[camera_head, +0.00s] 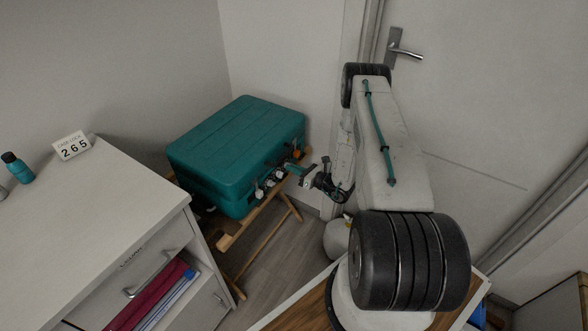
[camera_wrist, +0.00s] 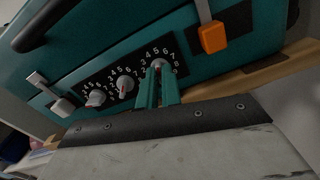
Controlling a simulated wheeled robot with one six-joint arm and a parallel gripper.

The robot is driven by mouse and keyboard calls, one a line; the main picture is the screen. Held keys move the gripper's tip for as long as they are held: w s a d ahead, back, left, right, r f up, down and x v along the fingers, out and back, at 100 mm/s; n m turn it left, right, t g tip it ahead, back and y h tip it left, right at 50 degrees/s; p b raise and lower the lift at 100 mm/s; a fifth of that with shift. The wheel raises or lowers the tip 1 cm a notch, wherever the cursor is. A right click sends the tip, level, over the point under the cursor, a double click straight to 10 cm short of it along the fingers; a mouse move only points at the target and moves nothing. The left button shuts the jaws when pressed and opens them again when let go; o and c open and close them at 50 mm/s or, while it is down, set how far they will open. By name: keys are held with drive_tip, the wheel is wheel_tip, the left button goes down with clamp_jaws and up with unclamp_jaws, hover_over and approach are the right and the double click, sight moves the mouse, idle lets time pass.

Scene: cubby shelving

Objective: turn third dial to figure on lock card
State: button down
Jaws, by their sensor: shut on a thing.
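A teal case (camera_head: 237,148) lies on a wooden stand, with a row of three numbered dials on its front. In the wrist view the left dial (camera_wrist: 96,99) and the middle dial (camera_wrist: 125,85) are free, with grey knobs and red marks. My gripper (camera_head: 293,168) is at the case front; in the wrist view its two teal fingers (camera_wrist: 158,74) are shut on the right-hand, third dial (camera_wrist: 157,64). The fingers partly cover that dial, and its pointer setting cannot be read. The lock card (camera_head: 72,146) on the white cabinet reads 265.
An orange-tipped latch (camera_wrist: 212,38) sits right of the dials and a pale latch (camera_wrist: 61,105) left of them. The wooden stand (camera_head: 232,238) shows below the case. The white cabinet (camera_head: 110,205) bears a teal bottle (camera_head: 17,168). A door (camera_head: 470,90) stands behind my arm.

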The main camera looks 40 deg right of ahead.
idle(0.5)
drive_tip(key=c, duration=1.6)
unclamp_jaws()
drive_tip(key=shift+s, duration=0.1)
drive_tip(key=v, duration=0.7)
drive_tip(key=shift+s+d, duration=0.2)
drive_tip(key=shift+s, duration=0.1)
